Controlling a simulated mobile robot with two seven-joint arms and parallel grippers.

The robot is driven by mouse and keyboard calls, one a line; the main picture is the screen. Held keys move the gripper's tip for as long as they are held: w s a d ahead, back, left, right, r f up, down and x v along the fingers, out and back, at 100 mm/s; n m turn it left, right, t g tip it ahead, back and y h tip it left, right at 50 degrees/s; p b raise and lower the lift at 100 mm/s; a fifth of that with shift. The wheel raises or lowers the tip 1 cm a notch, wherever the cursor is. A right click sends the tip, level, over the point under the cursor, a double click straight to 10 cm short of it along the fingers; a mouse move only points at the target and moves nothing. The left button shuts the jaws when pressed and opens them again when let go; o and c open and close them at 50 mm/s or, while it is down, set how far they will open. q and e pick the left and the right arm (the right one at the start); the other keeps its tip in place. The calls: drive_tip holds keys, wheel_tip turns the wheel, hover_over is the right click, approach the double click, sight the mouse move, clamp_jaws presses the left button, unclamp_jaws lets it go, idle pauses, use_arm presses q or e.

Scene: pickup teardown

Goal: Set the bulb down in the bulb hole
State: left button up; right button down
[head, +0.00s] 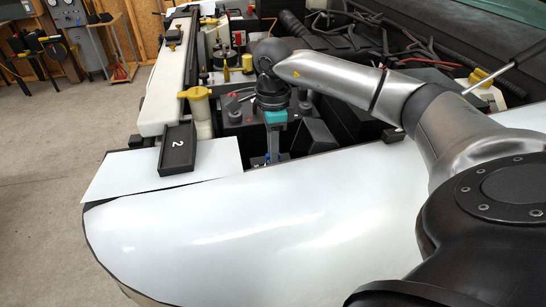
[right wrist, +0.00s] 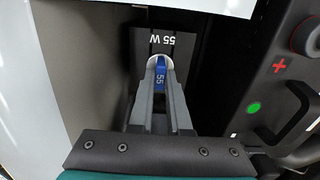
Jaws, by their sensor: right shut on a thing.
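My right gripper (head: 272,158) reaches down into the engine bay, just behind the white fender edge. In the right wrist view its two grey fingers (right wrist: 161,88) are shut on the bulb (right wrist: 160,76), a narrow blue piece marked 55. A pale rounded shape shows around the bulb's far end, against a dark plate marked "55 W" (right wrist: 145,42), whose lettering is upside down. The bulb hole itself cannot be made out, and I cannot tell whether the bulb touches the plate. In the head view the bulb is too small to tell apart from the fingertips. My left gripper is not in view.
A battery (right wrist: 290,105) with a red plus and a green dot stands close to the right of the fingers. The white fender (head: 250,225) lies in front. A black tray marked 2 (head: 178,150) sits on a white sheet (head: 115,178) at left.

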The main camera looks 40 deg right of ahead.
drive_tip(key=shift+r, duration=0.1)
idle(0.3)
wheel_tip(320, 180, up, 7)
drive_tip(key=p, duration=0.5)
